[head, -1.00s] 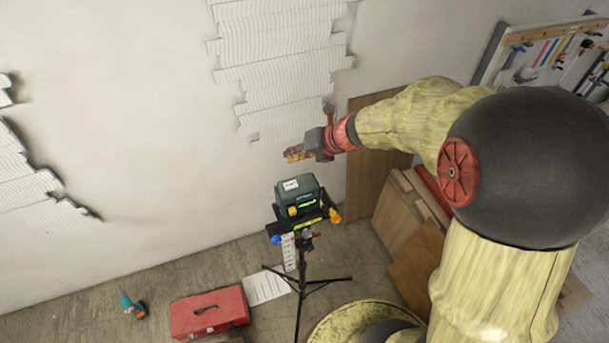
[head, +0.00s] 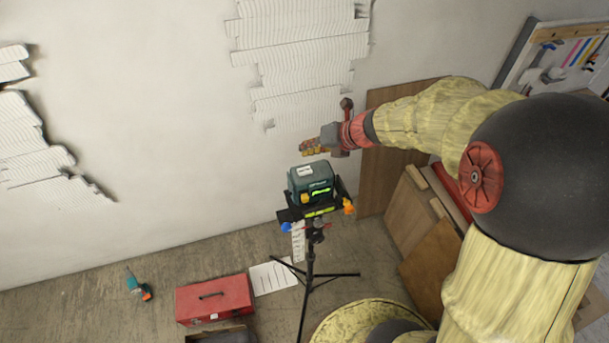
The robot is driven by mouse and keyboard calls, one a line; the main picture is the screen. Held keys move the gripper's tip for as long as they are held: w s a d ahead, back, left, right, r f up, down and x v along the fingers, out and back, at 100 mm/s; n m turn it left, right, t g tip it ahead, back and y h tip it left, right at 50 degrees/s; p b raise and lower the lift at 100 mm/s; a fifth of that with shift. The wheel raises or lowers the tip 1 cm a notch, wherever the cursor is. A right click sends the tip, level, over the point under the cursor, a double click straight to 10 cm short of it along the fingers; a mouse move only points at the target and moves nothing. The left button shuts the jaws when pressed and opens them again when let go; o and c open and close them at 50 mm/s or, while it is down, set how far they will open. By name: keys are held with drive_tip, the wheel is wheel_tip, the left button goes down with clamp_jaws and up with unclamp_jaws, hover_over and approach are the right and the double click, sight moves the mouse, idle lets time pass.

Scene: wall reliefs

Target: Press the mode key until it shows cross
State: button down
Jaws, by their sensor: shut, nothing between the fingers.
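The device with the mode key looks to be the dark teal box (head: 309,180) on a black tripod (head: 309,270) in the middle of the head view. A lit green strip shows on its front and a small white label on its top. The mode key and any cross sign are too small to make out. My gripper (head: 304,148) is shut and empty, its fingers pointing left, just above the box in the picture and apart from it as far as I can tell.
A red toolbox (head: 213,298), a white sheet (head: 272,277) and a teal drill (head: 138,285) lie on the floor to the left. Wooden boards (head: 420,235) lean against the wall at the right. The wall has torn relief patches (head: 300,60).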

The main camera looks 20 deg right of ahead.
sight(307, 169)
drive_tip(key=shift+f+b, duration=1.6)
drive_tip(key=shift+f, duration=0.8)
drive_tip(key=shift+f, duration=0.1)
drive_tip(key=shift+f, duration=0.3)
drive_tip(key=shift+f+b, duration=0.4)
drive_tip(key=shift+f, duration=0.1)
drive_tip(key=shift+r, duration=0.1)
idle(0.3)
drive_tip(key=shift+r+p, duration=0.85)
drive_tip(key=shift+p, duration=0.1)
wheel_tip(307, 169, up, 5)
drive_tip(key=p, duration=0.5)
